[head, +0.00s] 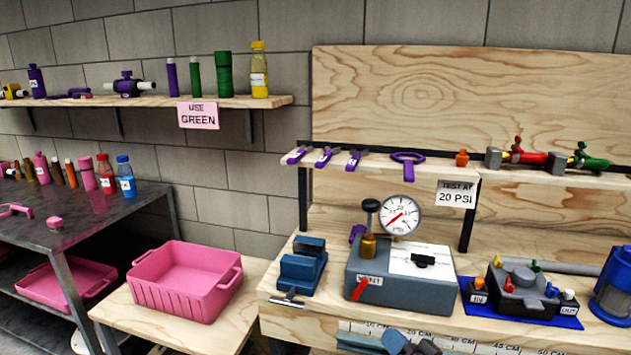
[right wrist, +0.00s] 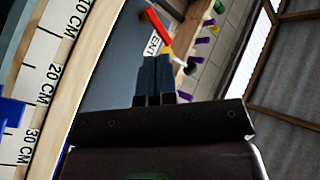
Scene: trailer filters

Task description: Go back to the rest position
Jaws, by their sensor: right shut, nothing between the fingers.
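My right gripper (head: 348,338) shows at the bottom edge of the head view, low in front of the workbench's ruler edge. In the right wrist view its two dark blue fingers (right wrist: 156,62) are together with nothing between them. Their tips point toward the grey box (head: 430,287) with the VENT label and red lever (head: 366,289); the lever also shows in the right wrist view (right wrist: 155,24). My left gripper is in neither view.
The wooden bench carries a blue vise (head: 302,268), a gauge (head: 401,215) and a black filter housing on a blue mat (head: 520,312). A pink bin (head: 187,280) stands on the lower table at left. Shelves (head: 150,101) hold bottles and tools.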

